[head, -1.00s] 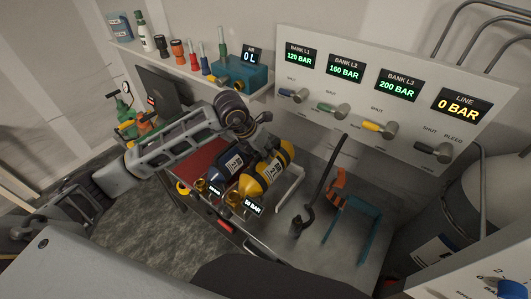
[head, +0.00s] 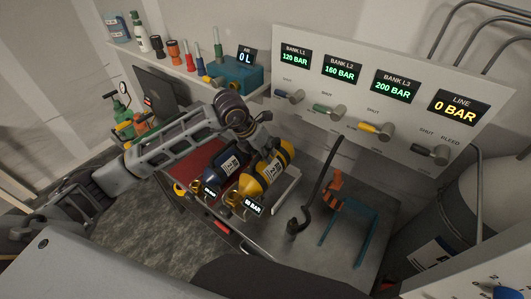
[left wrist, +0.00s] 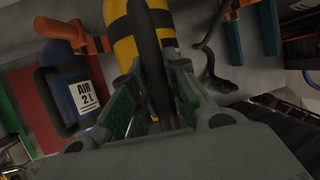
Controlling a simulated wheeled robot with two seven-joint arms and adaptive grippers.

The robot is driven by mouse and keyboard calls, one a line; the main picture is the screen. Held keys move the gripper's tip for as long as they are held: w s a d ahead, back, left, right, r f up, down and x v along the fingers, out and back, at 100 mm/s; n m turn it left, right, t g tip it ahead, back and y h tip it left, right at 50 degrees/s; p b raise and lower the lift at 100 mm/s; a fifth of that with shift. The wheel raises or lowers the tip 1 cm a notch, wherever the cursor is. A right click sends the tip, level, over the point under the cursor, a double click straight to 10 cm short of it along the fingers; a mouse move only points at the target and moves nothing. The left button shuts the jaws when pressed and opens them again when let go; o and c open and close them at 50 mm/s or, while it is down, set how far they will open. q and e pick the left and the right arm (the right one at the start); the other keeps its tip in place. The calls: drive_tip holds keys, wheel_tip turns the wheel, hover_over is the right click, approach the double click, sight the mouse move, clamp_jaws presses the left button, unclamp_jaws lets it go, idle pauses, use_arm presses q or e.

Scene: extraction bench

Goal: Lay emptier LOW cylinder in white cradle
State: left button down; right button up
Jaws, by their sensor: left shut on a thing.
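The yellow cylinder (head: 265,172) with black bands has a readout of 50 BAR, and a dark blue cylinder (head: 220,170) lies to its left with a readout too small to read. My left gripper (head: 258,138) is at the far part of the yellow cylinder. In the left wrist view its green fingers (left wrist: 152,105) are shut around a dark bar-like part in front of the yellow cylinder (left wrist: 125,45). The white cradle (head: 286,193) shows as a white bar along the yellow cylinder's right side. I cannot tell whether the cylinder rests in it. My right gripper is not seen.
A black hose (head: 318,190) stands up right of the cradle, beside a teal frame (head: 348,222) with an orange part. The valve panel (head: 390,115) stands behind. A red mat (head: 195,155) lies left of the cylinders. Clear metal bench shows near the front right.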

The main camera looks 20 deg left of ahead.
sight(263, 162)
use_arm(q)
drive_tip(key=shift+w, duration=0.1)
drive_tip(key=shift+f+b, duration=0.5)
drive_tip(key=shift+b, duration=0.25)
drive_tip(key=shift+f+b, duration=0.8)
drive_tip(key=shift+f, duration=0.15)
drive_tip(key=shift+f+b, duration=0.8)
drive_tip(key=shift+f, duration=0.15)
drive_tip(key=shift+f+b, duration=0.85)
drive_tip(key=shift+f, duration=0.05)
drive_tip(key=shift+f+b, duration=0.85)
drive_tip(key=shift+f, duration=0.1)
drive_tip(key=shift+f+b, duration=0.8)
drive_tip(key=shift+f, duration=0.05)
drive_tip(key=shift+f+b, duration=0.35)
drive_tip(key=shift+f, duration=0.05)
drive_tip(key=shift+f+b, duration=0.3)
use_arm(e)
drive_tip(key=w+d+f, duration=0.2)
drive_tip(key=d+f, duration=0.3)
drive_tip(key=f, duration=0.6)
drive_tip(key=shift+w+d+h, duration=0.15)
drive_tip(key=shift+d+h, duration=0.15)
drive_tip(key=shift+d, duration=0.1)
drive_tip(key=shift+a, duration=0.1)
